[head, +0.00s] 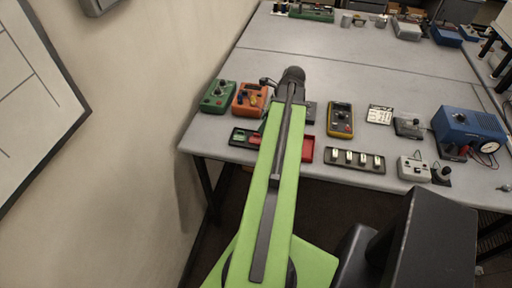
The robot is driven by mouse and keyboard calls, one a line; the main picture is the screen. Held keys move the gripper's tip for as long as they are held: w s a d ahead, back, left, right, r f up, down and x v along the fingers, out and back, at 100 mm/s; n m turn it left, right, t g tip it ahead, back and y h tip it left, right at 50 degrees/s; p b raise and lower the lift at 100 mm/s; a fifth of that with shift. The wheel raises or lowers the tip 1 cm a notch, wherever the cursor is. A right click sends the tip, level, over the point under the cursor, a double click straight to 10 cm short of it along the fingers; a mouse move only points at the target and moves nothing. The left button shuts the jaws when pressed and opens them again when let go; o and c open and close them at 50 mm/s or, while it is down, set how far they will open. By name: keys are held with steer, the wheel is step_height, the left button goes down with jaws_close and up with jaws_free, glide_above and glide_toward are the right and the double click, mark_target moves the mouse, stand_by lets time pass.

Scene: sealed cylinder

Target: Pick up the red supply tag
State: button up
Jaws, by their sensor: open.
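A long, shallow tray (234,142) lies at the table's near edge, partly behind my green arm. Its left part is dark with small green and red pieces; a red part (307,149) shows right of the arm. A small red piece (254,139) in the left part may be the red supply tag, but it is too small to be sure. My arm reaches over the tray. The dark end of my gripper (268,83) shows beside the arm's far tip, above the table by the orange box. It is open, and nothing shows held. Most of it is hidden behind the arm.
Green (217,96) and orange (249,98) boxes stand left of the arm. A yellow meter (340,119), a dark switch strip (355,160), small grey devices and a blue box (468,130) stand right. The table's middle is clear. A wall bounds the left.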

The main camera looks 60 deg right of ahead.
mark_target(252, 139)
steer(key=b+x, duration=0.7)
steer(key=x, duration=0.3)
steer(key=shift+a+b, duration=0.15)
steer(key=shift+b, duration=0.15)
steer(key=shift+r, duration=0.2)
steer(key=shift+c, duration=0.4)
steer(key=c, duration=1)
